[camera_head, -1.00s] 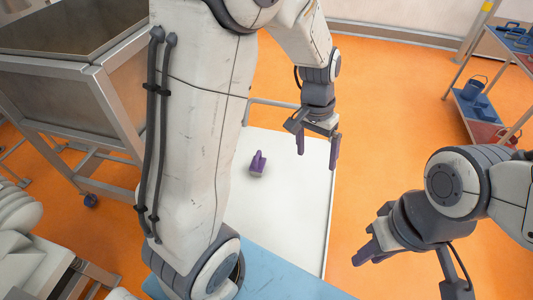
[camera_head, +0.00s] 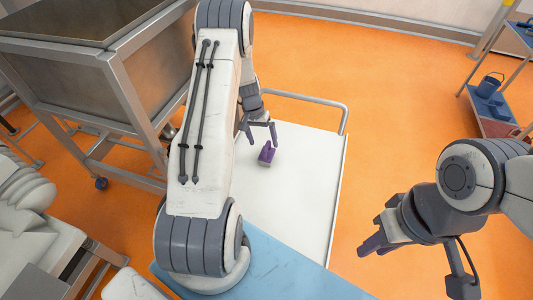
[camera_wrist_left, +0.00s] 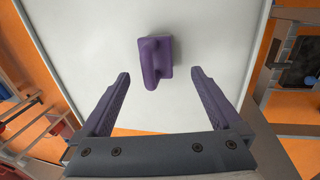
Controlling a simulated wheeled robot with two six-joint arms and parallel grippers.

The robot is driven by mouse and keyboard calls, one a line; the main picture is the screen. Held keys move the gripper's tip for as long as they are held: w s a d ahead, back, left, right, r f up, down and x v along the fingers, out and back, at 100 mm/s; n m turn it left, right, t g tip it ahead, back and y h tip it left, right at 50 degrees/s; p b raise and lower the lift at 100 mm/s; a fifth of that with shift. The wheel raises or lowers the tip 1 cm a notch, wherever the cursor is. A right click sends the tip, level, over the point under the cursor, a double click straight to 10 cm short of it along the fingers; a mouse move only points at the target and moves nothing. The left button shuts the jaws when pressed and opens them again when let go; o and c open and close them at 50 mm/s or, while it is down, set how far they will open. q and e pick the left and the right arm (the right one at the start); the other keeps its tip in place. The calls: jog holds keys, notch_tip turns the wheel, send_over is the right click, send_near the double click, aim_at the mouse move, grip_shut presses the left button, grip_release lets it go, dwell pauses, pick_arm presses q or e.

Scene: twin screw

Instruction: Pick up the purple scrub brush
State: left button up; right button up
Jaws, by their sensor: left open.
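The purple scrub brush (camera_head: 267,154) lies on the white top of a cart (camera_head: 300,190), with its handle facing up. In the left wrist view the brush (camera_wrist_left: 153,58) is ahead of the fingertips and about midway between them. My left gripper (camera_head: 261,134) is open and empty, close to the brush on its far side in the head view and apart from it. It also shows in the left wrist view (camera_wrist_left: 160,88) with both purple fingers spread. My right gripper (camera_head: 372,240) is off to the right over the orange floor; its fingers overlap, so its opening is unclear.
The white cart top is otherwise clear, with a metal rail (camera_head: 345,115) at its far end. A large metal bin on a frame (camera_head: 90,75) stands at left.

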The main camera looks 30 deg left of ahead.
pick_arm(q)
jog(key=shift+w+d+f+p, duration=0.1)
jog(key=shift+d+f+p, duration=0.2)
jog(key=shift+f+p, duration=0.25)
jog(key=f, duration=0.1)
jog(key=f+p, duration=0.1)
jog(key=f, duration=0.1)
jog(key=shift+w+d+f, duration=0.15)
jog(key=shift+w+d, duration=0.05)
jog(key=shift+d, duration=0.15)
jog(key=shift+f, duration=0.4)
jog(key=c, duration=1.5)
